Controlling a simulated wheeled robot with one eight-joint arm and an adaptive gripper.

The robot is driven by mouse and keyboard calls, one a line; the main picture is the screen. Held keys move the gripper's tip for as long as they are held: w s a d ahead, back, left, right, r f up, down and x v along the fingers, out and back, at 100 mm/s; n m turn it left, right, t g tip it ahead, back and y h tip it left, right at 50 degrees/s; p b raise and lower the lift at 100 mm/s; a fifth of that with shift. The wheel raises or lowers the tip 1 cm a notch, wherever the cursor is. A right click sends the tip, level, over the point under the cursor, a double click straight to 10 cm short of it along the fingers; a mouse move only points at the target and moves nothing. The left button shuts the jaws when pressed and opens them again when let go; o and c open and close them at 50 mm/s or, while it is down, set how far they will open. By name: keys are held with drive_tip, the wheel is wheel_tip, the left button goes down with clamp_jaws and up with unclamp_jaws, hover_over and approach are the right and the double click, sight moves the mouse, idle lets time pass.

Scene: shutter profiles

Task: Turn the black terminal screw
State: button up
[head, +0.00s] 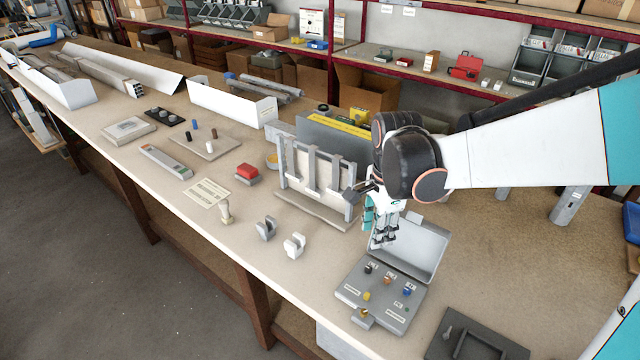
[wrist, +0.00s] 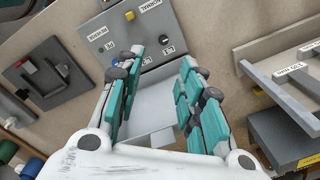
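The grey terminal box (head: 350,290) stands on the bench with its lid (head: 420,245) raised. The black terminal screw (head: 368,268) is on the box's face, near the left end of a row with an orange screw (head: 387,278) and a blue screw (head: 407,290). A yellow knob (head: 366,296) sits in front. My gripper (head: 384,239) hangs above the back of the box, close to the lid and apart from the screws. In the wrist view its fingers (wrist: 162,64) are spread with nothing between them. The black screw (wrist: 164,39) shows beyond the fingertips; the left finger covers part of the row.
A grey rack with upright bars (head: 318,175) stands behind left. Two small clips (head: 266,229) (head: 294,245) and a pale peg (head: 225,212) stand to the left. The bench front between them is clear.

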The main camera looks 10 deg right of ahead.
drive_tip(key=w+m, duration=0.1)
drive_tip(key=w, duration=0.1)
drive_tip(key=b, duration=0.4)
approach(369, 268)
drive_tip(key=f, duration=0.8)
drive_tip(key=shift+w+f, duration=0.15)
drive_tip(key=shift+w, duration=0.05)
drive_tip(key=shift+c, duration=0.4)
clamp_jaws()
